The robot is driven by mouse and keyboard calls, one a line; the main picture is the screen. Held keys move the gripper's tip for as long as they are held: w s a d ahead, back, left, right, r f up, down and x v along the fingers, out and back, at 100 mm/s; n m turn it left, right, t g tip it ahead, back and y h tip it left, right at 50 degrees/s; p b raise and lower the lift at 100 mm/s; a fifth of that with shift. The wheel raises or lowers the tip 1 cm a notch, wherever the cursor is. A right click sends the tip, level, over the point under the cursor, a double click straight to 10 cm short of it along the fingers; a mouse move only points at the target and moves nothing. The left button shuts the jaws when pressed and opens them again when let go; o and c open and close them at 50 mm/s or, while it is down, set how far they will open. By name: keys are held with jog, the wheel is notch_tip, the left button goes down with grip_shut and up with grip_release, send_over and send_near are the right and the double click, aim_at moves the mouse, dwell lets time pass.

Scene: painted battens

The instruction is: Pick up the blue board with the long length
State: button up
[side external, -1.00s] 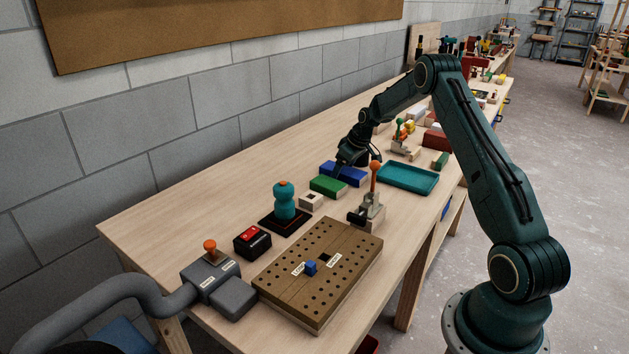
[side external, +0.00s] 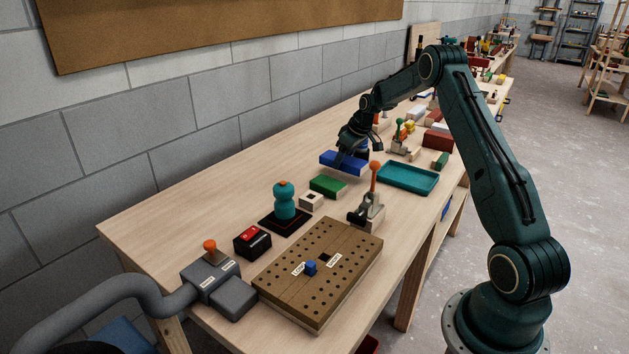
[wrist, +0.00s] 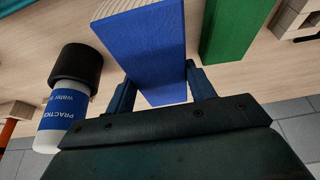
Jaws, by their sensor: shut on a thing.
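The long blue board (side external: 342,163) is held above the bench in the side view. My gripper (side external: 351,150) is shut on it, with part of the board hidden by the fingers. In the wrist view the blue board (wrist: 148,45) runs up and away between the two fingers of my gripper (wrist: 160,88), which touch its sides. A small blue block (side external: 310,267) sits on the brown perforated plate in the side view.
A green board (side external: 328,187) lies on the bench just below the blue board; it also shows in the wrist view (wrist: 232,28). A teal tray (side external: 408,191) lies to the right. A toggle clamp with an orange knob (side external: 375,166) stands nearby. A white bottle (wrist: 66,112) shows beside my gripper.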

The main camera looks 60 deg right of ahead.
notch_tip(320, 180, up, 16)
jog(key=shift+r, duration=0.15)
dwell(0.3)
dwell(0.5)
